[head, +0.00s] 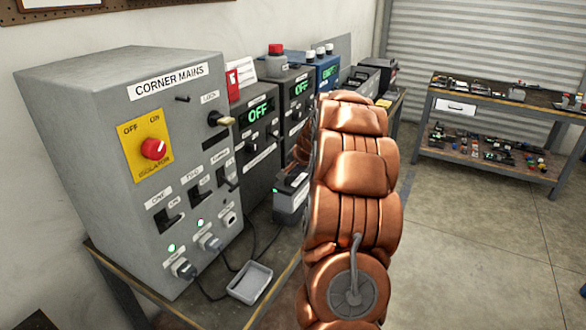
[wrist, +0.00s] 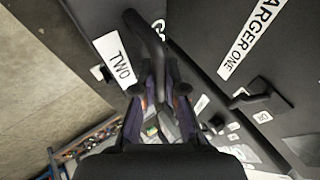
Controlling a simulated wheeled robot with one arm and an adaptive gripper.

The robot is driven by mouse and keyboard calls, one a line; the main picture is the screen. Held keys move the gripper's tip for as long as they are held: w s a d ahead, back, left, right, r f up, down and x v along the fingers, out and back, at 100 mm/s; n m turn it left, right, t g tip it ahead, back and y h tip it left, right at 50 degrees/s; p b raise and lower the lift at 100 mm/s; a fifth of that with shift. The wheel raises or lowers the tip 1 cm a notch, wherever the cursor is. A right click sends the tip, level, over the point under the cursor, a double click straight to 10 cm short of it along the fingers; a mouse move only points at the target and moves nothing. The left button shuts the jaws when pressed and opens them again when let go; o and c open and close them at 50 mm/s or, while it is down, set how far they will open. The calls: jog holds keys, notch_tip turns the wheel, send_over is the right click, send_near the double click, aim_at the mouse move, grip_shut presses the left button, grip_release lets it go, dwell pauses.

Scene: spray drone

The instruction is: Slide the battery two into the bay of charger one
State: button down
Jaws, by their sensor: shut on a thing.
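In the wrist view, my gripper (wrist: 156,88) is shut on the dark curved handle of battery two (wrist: 92,18), a dark block with a white TWO label. The front of charger one (wrist: 222,28), a dark panel with its name label and a small black lever, is close beside the battery on the right. I cannot tell from this angle whether any of the battery is inside the bay. In the head view, my copper-coloured arm hides the gripper and the battery.
The grey corner mains cabinet (head: 95,115) stands at the left of the bench, with a red isolator knob (head: 153,149). Chargers with green OFF displays stand behind it. A small grey tray (head: 250,283) and cables lie in front. A second bench (head: 497,100) stands right, beyond open floor.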

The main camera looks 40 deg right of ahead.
jog(key=shift+f+b, duration=0.7)
jog(key=shift+f, duration=0.55)
dwell(0.5)
jog(key=c, duration=1.2)
grip_release()
jog(key=shift+o, duration=0.2)
jog(key=shift+f, duration=0.1)
jog(key=shift+s, duration=0.1)
jog(key=v, duration=1.2)
jog(key=shift+a, duration=0.1)
